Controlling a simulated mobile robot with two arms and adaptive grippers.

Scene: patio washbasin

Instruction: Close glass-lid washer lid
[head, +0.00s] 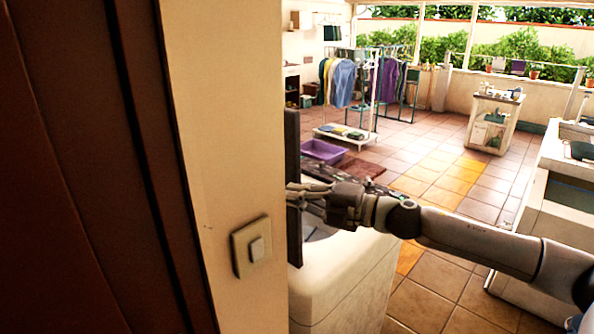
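The white washer (345,285) stands just past the wall edge in the head view, its left part hidden by the wall. Its dark lid (292,135) stands upright, seen nearly edge-on, so the lid is open. My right arm reaches in from the right across the washer top. My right gripper (299,197) is at the lid's right side, its fingertips touching or very close to it. Whether the fingers are apart or shut is unclear at this size. My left gripper is not in view.
A wall with a light switch (251,247) fills the left, close by. Behind the washer are a purple basin (322,151) and a clothes rack (375,95). A white cart (494,122) stands further back; a white counter (535,215) is at right. Tiled floor between is clear.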

